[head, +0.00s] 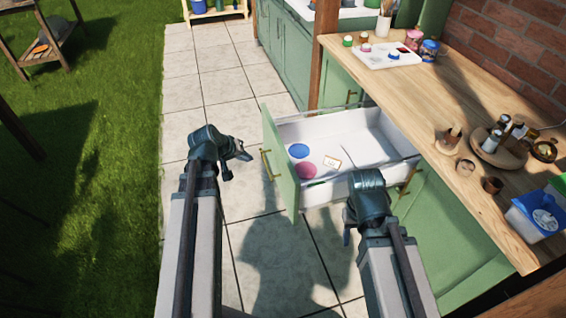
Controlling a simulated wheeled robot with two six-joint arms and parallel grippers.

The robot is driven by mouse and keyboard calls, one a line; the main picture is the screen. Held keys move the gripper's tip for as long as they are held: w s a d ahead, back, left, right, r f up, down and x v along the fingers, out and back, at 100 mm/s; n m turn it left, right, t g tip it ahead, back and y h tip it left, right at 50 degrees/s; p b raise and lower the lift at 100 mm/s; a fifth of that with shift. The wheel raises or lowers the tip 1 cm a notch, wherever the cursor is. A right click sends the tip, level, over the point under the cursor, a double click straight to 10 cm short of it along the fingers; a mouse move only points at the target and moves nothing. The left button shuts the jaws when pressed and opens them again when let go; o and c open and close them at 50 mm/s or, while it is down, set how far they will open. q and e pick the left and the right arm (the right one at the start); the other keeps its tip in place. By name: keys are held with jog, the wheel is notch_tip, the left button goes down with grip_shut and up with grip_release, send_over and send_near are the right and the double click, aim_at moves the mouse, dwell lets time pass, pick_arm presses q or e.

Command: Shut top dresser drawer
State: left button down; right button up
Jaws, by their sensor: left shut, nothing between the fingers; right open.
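The top drawer (340,138) of the green dresser is pulled well out from under the wooden countertop. Its green front panel (279,170) faces left and carries a brass handle (267,164). Inside the white drawer lie a blue disc (298,151), a pink disc (305,170) and a small white card (332,162). My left gripper (238,162) is shut and empty, a little left of the front panel and handle, seemingly apart from them. My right gripper (348,232) is at the near side of the drawer, pointing down; its fingers are mostly hidden by its own wrist.
The wooden countertop (440,110) holds a paint tray (383,56), jars, a round wooden stand (497,150) with small bottles, and a blue-and-white container (540,214). A wooden post (326,55) stands behind the drawer. Paved floor (190,85) to the left is clear.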

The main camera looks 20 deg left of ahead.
pick_arm(q)
jog(key=b, duration=0.8)
send_near(276, 163)
notch_tip(276, 163, down, 4)
jog(key=a, duration=0.3)
jog(key=w+d, duration=0.2)
jog(key=d, duration=0.1)
jog(key=shift+r, duration=0.15)
jog(key=shift+w+d, duration=0.3)
jog(key=shift+d, duration=0.1)
jog(key=shift+d, duration=0.15)
jog(key=w+d, duration=0.7)
jog(key=d, duration=0.4)
jog(key=w+d, duration=0.8)
jog(key=d, duration=0.3)
jog(key=w+d, duration=0.7)
jog(key=d, duration=0.4)
jog(key=shift+w+d, duration=0.25)
jog(key=shift+w, duration=0.15)
